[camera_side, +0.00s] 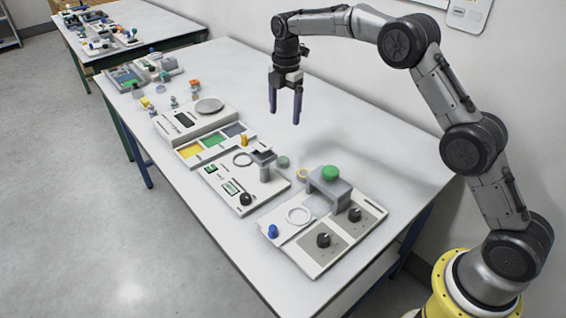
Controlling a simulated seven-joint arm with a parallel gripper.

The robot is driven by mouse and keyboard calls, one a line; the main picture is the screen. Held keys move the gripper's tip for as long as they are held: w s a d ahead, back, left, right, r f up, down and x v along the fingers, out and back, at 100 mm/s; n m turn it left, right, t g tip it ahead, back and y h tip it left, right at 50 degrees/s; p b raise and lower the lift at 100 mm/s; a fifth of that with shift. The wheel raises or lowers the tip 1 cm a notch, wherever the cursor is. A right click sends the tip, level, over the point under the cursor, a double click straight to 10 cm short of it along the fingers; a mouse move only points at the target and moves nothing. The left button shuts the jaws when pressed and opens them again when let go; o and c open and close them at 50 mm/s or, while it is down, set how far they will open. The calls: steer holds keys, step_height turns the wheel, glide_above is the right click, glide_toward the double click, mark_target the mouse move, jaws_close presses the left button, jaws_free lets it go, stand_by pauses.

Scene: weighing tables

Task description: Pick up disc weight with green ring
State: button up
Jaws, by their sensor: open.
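A small grey-green disc (283,162) lies on the white table between two device panels; it looks like the disc weight with the green ring, but it is too small to make out the ring clearly. A small yellow-ringed disc (302,174) lies close to its right. My gripper (285,116) is open and empty, with its two dark purple fingers pointing down. It hangs above the table, higher than the discs and apart from them.
A grey bridge with a green dome (330,173) stands on the nearest panel, right of the discs. A panel with a black cup (263,157) on a post is at their left. A scale (208,106) and small weights stand farther back. The table's wall side is clear.

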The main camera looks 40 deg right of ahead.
glide_above(283, 160)
steer(key=f, duration=1)
steer(key=shift+d+f, duration=0.1)
steer(key=shift+d, duration=0.2)
steer(key=shift+a+f, duration=0.2)
steer(key=shift+f, duration=2.55)
jaws_close()
